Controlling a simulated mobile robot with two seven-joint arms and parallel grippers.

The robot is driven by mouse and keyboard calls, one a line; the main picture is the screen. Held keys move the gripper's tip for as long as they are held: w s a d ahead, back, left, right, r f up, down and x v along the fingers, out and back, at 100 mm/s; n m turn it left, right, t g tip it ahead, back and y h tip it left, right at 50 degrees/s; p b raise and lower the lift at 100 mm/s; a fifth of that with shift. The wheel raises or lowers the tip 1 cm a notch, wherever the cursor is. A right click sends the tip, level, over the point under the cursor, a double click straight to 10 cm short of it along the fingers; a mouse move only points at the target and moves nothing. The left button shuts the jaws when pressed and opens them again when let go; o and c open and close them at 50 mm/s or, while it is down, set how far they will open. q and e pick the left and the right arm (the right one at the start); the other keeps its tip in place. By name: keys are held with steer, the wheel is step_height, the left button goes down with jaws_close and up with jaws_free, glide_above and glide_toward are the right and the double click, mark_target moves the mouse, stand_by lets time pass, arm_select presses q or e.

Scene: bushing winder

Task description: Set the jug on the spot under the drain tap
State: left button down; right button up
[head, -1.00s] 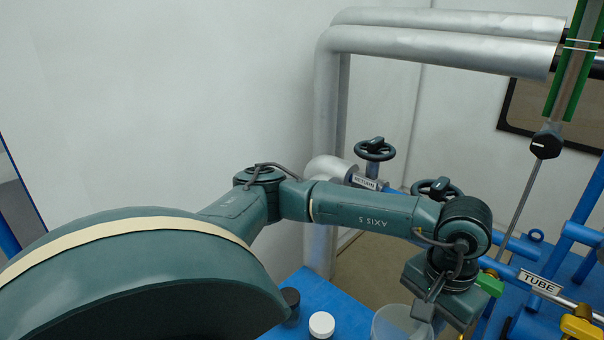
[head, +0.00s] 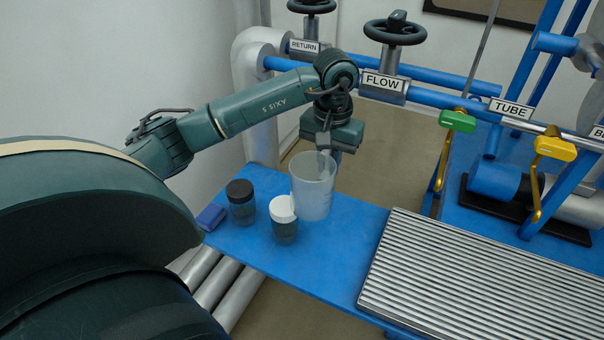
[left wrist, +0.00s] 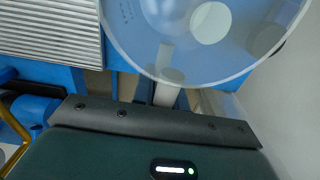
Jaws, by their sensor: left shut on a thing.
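The jug (head: 313,190) is a clear, translucent beaker, upright at the back edge of the blue bench. My left gripper (head: 324,150) is shut on its back wall at the rim. I cannot tell whether its base touches the bench. In the left wrist view the jug (left wrist: 150,50) shows from above as a wide, see-through rim. Two brass taps stand to the right, one with a green handle (head: 457,121), one with a yellow handle (head: 555,148). No readable label says drain, and the spot under it cannot be made out. My right gripper is out of view.
A white-capped jar (head: 284,220) stands just left of the jug, beside a black-capped jar (head: 241,203) and a small blue block (head: 210,218). A ribbed metal grate (head: 455,280) lies to the right. Handwheel valves (head: 395,32) and blue pipes rise behind.

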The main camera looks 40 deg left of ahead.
arm_select(q)
step_height(320, 180, down, 16)
steer(key=shift+f+b, duration=0.15)
steer(key=shift+b, duration=0.6)
steer(key=c, duration=1.4)
jaws_free()
